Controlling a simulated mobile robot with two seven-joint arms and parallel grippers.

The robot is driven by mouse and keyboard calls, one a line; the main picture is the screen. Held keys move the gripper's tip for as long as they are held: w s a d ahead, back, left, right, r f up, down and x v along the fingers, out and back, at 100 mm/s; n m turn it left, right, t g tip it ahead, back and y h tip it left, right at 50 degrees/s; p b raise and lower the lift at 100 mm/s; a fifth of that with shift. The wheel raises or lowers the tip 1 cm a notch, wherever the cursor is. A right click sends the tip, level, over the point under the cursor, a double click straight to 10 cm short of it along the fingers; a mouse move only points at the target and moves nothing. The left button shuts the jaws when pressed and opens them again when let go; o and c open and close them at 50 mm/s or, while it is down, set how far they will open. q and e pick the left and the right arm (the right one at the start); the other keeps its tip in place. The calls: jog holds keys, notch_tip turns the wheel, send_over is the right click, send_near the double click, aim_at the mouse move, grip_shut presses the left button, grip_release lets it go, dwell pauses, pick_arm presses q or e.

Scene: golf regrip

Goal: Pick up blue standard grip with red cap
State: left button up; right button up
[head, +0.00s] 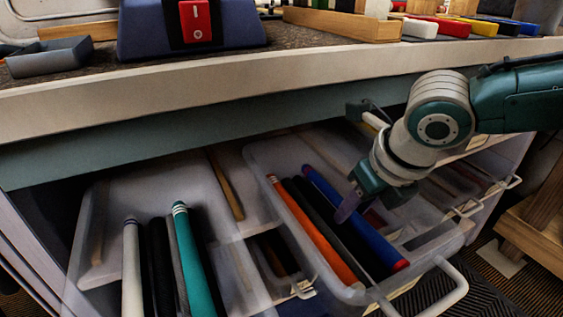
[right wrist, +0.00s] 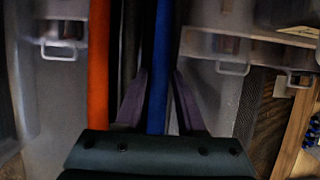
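The blue grip (head: 377,240) lies lengthwise in a clear drawer bin, with a red cap (head: 400,265) at its near end. My right gripper (head: 346,208) is down in the bin at this grip. In the right wrist view, the blue grip (right wrist: 160,60) runs between the two purple fingers of my right gripper (right wrist: 159,80). The fingers are spread, with a visible gap on each side of the grip. The far end of the grip is past the fingers. My left gripper is not in view.
Dark grips and an orange grip (head: 316,232) lie beside the blue one. The left bin holds white, black and teal (head: 194,262) grips. The workbench edge (head: 230,92) overhangs the bins. A bin handle (head: 445,290) sticks out in front.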

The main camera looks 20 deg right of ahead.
grip_shut()
notch_tip(320, 180, up, 10)
jog(key=p, duration=0.4)
dwell(0.3)
notch_tip(320, 180, up, 5)
jog(key=p, duration=0.6)
send_over(354, 213)
jog(key=shift+w, duration=0.1)
